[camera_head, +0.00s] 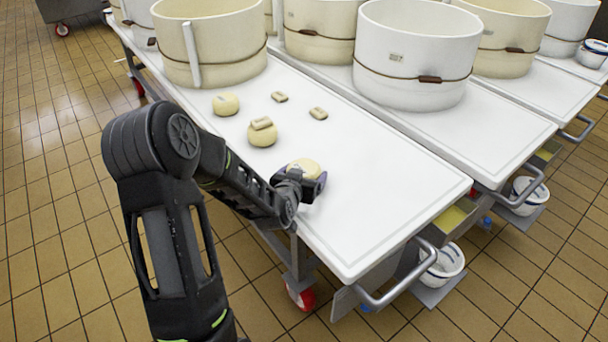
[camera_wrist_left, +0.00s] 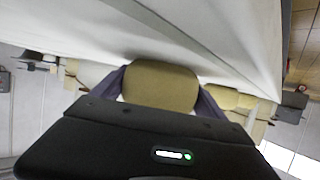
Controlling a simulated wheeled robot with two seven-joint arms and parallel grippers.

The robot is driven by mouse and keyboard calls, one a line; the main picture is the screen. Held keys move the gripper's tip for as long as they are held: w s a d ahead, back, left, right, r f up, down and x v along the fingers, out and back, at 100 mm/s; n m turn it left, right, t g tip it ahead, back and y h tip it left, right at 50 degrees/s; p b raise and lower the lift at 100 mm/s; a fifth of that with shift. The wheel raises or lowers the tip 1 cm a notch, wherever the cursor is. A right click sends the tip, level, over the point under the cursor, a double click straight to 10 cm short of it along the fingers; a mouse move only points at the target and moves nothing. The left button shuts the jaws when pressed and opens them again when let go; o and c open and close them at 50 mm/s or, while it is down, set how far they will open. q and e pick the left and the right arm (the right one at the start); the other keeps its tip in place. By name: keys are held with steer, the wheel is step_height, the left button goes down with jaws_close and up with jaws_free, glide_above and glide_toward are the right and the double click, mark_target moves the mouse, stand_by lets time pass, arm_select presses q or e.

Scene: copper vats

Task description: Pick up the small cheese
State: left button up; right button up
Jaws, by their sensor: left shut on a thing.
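Several small pale-yellow cheeses are on the white tabletop. My left gripper (camera_head: 307,184) is shut on one small round cheese (camera_head: 304,168) near the table's front left edge. In the left wrist view the held cheese (camera_wrist_left: 160,85) sits between the two dark fingers. I cannot tell whether it still touches the table. A second cheese (camera_head: 262,135) lies left of the gripper with a small flat beige block (camera_head: 261,123) on top of it. A third cheese (camera_head: 226,104) lies farther back. My right gripper is not in view.
The white table (camera_head: 400,200) has free room at its right front part. Large round vats (camera_head: 415,55) stand at the back. A metal handle (camera_head: 395,290) juts out at the front, near white bowls (camera_head: 442,262) on a lower shelf.

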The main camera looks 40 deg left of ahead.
mark_target(305, 166)
arm_select(q)
steer(key=c, duration=1.1)
step_height(305, 166, up, 10)
steer(key=p, duration=0.3)
steer(key=shift+r, duration=0.1)
steer(key=w+d+m+h, duration=0.1)
steer(key=d, duration=0.6)
steer(key=w+d+f+m+h, duration=0.1)
steer(key=d+h, duration=0.1)
steer(key=d, duration=0.6)
steer(key=w+d+m+h, duration=0.1)
steer(key=d, duration=0.7)
steer(key=shift+w+d+f+m+t, duration=0.2)
steer(key=shift+w+d+m+t, duration=0.1)
steer(key=shift+m+t, duration=0.1)
